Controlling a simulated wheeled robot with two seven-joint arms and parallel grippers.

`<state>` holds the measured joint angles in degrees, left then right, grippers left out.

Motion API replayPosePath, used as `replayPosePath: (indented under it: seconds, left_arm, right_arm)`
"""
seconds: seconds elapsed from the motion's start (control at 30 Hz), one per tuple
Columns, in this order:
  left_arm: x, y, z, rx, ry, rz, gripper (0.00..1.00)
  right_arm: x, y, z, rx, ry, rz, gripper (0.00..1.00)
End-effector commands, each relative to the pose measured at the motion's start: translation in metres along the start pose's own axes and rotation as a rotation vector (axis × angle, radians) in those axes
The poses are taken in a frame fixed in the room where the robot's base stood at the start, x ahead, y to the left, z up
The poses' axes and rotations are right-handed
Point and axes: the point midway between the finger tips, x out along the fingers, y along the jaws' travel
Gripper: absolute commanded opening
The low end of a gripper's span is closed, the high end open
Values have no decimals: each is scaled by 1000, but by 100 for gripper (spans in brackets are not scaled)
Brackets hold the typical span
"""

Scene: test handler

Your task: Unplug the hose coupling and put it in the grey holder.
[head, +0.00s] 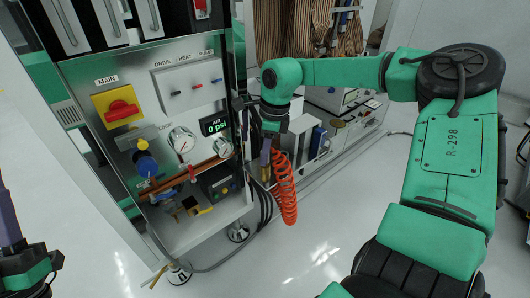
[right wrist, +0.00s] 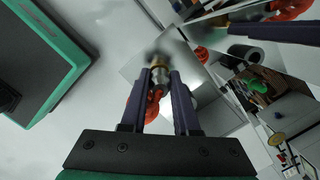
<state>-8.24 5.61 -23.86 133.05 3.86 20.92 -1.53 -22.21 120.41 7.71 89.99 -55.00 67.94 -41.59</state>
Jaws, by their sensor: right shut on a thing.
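My right gripper (head: 265,158) is shut on the hose coupling beside the right edge of the machine panel. The right wrist view shows the metal and brass coupling (right wrist: 161,73) between the purple fingertips (right wrist: 162,82). An orange coiled hose (head: 284,190) hangs down beside the gripper in the head view. In the head view the coupling is mostly hidden by the fingers. I cannot tell whether its far end touches anything. I cannot pick out the grey holder with certainty. My left gripper (head: 10,225) is at the lower left edge, cut off by the frame, away from the panel.
The panel has a red and yellow main switch (head: 121,108), a blue valve knob (head: 146,165), gauges (head: 182,140), a pressure display (head: 214,125) and a copper pipe (head: 185,180). Black cables hang by its right edge. The white floor (head: 310,255) in front is open.

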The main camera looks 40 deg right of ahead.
Motion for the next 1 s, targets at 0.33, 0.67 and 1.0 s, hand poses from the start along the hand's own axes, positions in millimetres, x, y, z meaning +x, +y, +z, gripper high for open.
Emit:
replayPosePath:
  seconds: [0.33,0.67,1.0]
  left_arm:
    - [4,0,-3,0,0,0,27]
    - [13,0,-9,0,0,0,27]
    - [4,-1,10,-16,-81,-11,27]
  right_arm:
    - [-6,0,1,0,0,-1,0]
    - [-20,0,3,0,0,0,0]
    - [-19,0,-18,-70,-8,12,0]
